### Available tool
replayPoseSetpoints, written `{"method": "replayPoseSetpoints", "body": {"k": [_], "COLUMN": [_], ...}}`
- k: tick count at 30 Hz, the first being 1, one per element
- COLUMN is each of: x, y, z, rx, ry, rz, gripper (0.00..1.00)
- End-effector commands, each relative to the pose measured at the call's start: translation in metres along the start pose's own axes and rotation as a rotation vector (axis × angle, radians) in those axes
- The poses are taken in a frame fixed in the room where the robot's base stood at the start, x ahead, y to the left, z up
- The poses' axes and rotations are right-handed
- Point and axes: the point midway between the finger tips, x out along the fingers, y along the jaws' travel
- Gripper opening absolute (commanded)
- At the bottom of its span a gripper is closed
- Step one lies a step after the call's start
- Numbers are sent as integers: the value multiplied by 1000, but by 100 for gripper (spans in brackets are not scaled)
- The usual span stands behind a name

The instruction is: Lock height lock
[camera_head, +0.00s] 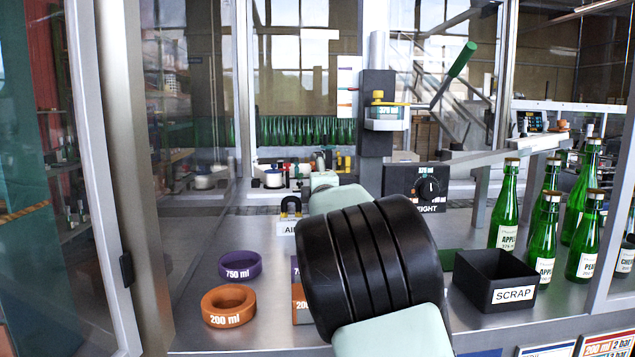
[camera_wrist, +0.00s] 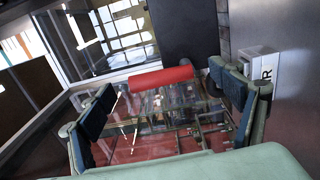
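In the wrist view my gripper (camera_wrist: 162,84) is open, its two dark-padded fingers wide apart. A red cylindrical bar (camera_wrist: 160,78) shows between the fingertips; I cannot tell its distance or whether it belongs to the height lock. In the head view my arm hides most of my gripper. A black height box (camera_head: 417,186) with a round dial stands just right of my arm. Behind it, a black head plate (camera_head: 376,140) on a grey column carries a yellow-topped part (camera_head: 384,117) and a lever with a green handle (camera_head: 462,59). I cannot identify the height lock with certainty.
A purple ring (camera_head: 240,265) and an orange ring (camera_head: 229,306) lie at left. A black scrap bin (camera_head: 494,281) and several green bottles (camera_head: 508,205) stand at right. An AIR sign (camera_head: 286,229) sits left of my arm. Clear panels and metal posts frame the bench.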

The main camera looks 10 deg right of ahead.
Motion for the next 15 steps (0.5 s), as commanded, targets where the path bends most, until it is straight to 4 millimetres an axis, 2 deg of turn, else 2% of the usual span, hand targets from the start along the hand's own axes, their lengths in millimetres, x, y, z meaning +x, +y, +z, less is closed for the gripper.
{"method": "replayPoseSetpoints", "body": {"k": [8,15], "x": [-1,-24], "y": [-1,0], "z": [-1,-1], "rx": [2,3], "ry": [1,2], "rz": [-2,-1], "gripper": [85,85]}}
